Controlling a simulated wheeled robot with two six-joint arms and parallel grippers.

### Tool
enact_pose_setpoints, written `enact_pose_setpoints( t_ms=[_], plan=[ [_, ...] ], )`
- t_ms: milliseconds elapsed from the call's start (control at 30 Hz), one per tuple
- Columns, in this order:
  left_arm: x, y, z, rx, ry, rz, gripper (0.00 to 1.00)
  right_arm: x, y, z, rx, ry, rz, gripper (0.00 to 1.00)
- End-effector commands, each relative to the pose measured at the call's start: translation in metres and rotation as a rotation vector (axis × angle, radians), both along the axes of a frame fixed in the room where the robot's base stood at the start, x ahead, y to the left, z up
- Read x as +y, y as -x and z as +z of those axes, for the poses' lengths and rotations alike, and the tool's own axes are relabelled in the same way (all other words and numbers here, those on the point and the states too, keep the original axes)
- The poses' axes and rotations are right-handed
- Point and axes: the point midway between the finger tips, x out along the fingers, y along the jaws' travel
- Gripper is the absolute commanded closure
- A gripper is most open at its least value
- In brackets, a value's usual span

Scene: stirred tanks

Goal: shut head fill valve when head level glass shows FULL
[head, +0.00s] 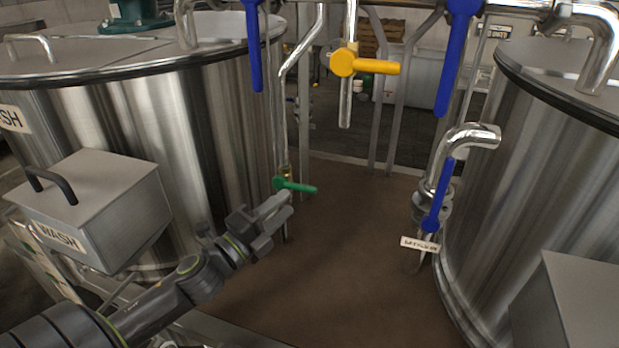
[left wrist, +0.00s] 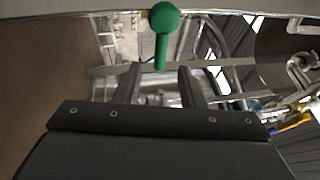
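A small valve with a green lever (head: 295,186) sits on a thin vertical pipe beside the left tank; the lever points right. My left gripper (head: 281,213) is just below and in front of it. In the left wrist view the green lever (left wrist: 163,32) hangs with its tip near the gap between my two spread fingers (left wrist: 158,88); I see no grip on it. No label on this valve is readable. I cannot make out a level glass or a FULL mark in these views. My right gripper is not in view.
The left tank (head: 190,130) carries a box marked WASH (head: 110,200) near my left arm. A yellow lever (head: 370,66) and blue levers (head: 255,50) hang from the upper pipes. Another blue lever (head: 437,195) with a tag (head: 420,244) is beside the right tank (head: 540,180). The brown floor (head: 340,260) between is clear.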

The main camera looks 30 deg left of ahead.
Motion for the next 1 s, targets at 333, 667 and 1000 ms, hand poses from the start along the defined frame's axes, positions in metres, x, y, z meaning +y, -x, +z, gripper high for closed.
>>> enact_pose_setpoints(
  t_ms=[333,667,1000],
  plan=[
    [-0.004,-0.026,0.005,-0.002,0.002,0.002,0.64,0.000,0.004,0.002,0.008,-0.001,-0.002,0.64],
    [-0.010,-0.058,0.011,-0.002,0.002,-0.001,0.64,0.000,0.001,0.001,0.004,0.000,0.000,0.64],
    [-0.014,-0.084,0.015,0.001,-0.001,0.000,0.64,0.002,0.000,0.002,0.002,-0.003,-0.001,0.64]
  ],
)
